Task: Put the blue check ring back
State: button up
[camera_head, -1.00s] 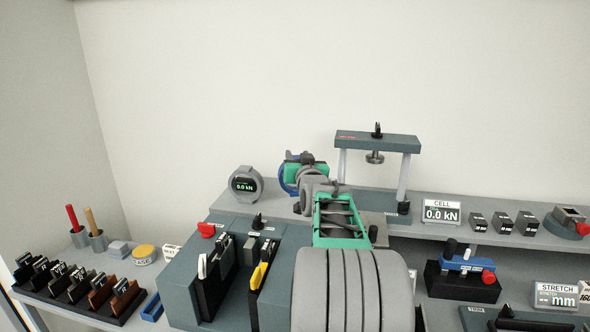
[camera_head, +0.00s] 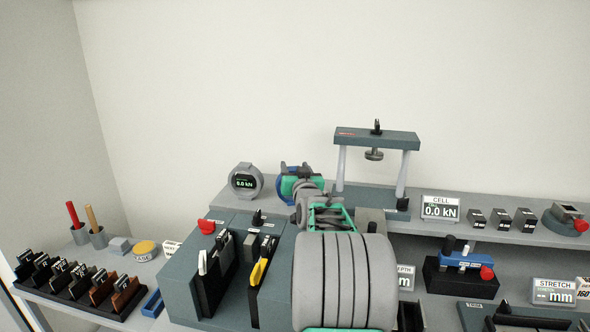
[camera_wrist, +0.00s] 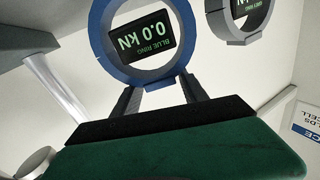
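The blue check ring (camera_wrist: 187,22) fills the upper middle of the wrist view, with its display reading 0.0 kN, upside down in that picture. In the head view the ring (camera_head: 282,182) shows as blue edges behind my gripper (camera_head: 300,184), by the back shelf; its base is hidden there. In the wrist view my gripper's two dark fingers (camera_wrist: 160,96) are on either side of the ring's lower part and appear shut on it. The grey check ring (camera_head: 245,182) stands upright on the shelf to the left; it also shows in the wrist view (camera_wrist: 238,38).
A press frame (camera_head: 378,140) stands on the shelf (camera_head: 222,198) just right of my gripper. A dark block with slots (camera_head: 185,285) is in front left. Shelf shows between the grey ring and my gripper.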

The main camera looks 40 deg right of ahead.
jog(key=shift+o, duration=0.7)
jog(key=shift+r, duration=0.1)
jog(key=shift+s, duration=0.1)
jog(key=b+v, duration=0.2)
jog(key=v, duration=0.9)
jog(key=shift+s+a, duration=0.25)
jog(key=shift+s, duration=0.1)
